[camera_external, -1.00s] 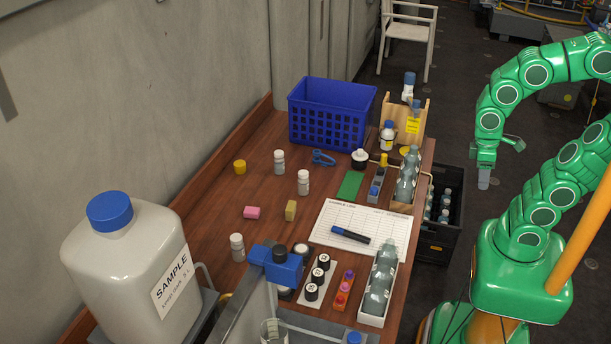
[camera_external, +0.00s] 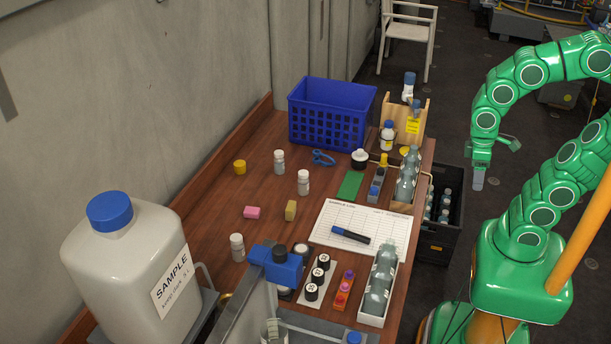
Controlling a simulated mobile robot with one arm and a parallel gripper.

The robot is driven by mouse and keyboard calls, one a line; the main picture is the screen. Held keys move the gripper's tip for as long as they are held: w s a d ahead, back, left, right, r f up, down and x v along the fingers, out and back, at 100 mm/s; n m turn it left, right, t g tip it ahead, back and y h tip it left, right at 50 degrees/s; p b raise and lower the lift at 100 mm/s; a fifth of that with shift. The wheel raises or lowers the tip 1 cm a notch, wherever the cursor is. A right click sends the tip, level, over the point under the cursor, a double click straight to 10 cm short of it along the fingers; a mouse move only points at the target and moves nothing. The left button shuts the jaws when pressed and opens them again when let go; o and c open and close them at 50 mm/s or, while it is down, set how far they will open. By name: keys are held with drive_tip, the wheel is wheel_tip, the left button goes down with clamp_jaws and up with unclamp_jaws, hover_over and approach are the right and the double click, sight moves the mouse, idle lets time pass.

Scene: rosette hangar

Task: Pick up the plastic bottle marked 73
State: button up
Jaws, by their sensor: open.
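No number 73 can be read at this size, so I cannot tell which bottle is marked 73. Three small white plastic bottles stand upright on the wooden bench (camera_external: 215,205): one towards the back (camera_external: 279,162), one a little in front of it (camera_external: 303,183), and one nearer the front left (camera_external: 237,248). A white bottle with a blue cap (camera_external: 387,137) stands near the back right. My gripper (camera_external: 479,183) is open and hangs off the bench's right side, above the floor, apart from all the bottles. Its jaws are small and partly unclear in this view.
A blue basket (camera_external: 330,117) stands at the back. A large SAMPLE jug (camera_external: 125,265) fills the front left. Trays of clear bottles (camera_external: 379,285) line the right edge, beside a log sheet (camera_external: 380,224). A black crate (camera_external: 438,230) sits right of the bench.

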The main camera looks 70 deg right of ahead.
drive_tip(key=w+d+f+t+h, duration=0.1)
drive_tip(key=w+d+f+t, duration=0.2)
drive_tip(key=w, duration=1)
drive_tip(key=w+d+f+t, duration=0.15)
drive_tip(key=w+d, duration=0.25)
drive_tip(key=w, duration=0.8)
drive_tip(key=w+d+f+t+h, duration=0.1)
drive_tip(key=w+d+t, duration=0.3)
drive_tip(key=w, duration=0.9)
drive_tip(key=n+t+y, duration=0.1)
drive_tip(key=t+y, duration=0.3)
drive_tip(key=t, duration=0.3)
approach(280, 152)
drive_tip(key=x, duration=0.3)
drive_tip(key=shift+w+a+f+g, duration=0.25)
drive_tip(key=shift+w+f, duration=0.4)
drive_tip(key=shift+w, duration=0.2)
drive_tip(key=shift+r+x, duration=0.15)
drive_tip(key=shift+x, duration=1.2)
drive_tip(key=shift+r+x, duration=0.1)
drive_tip(key=shift+x, duration=1.3)
drive_tip(key=shift+w, duration=0.1)
drive_tip(key=c, duration=1.1)
drive_tip(key=shift+r, duration=0.15)
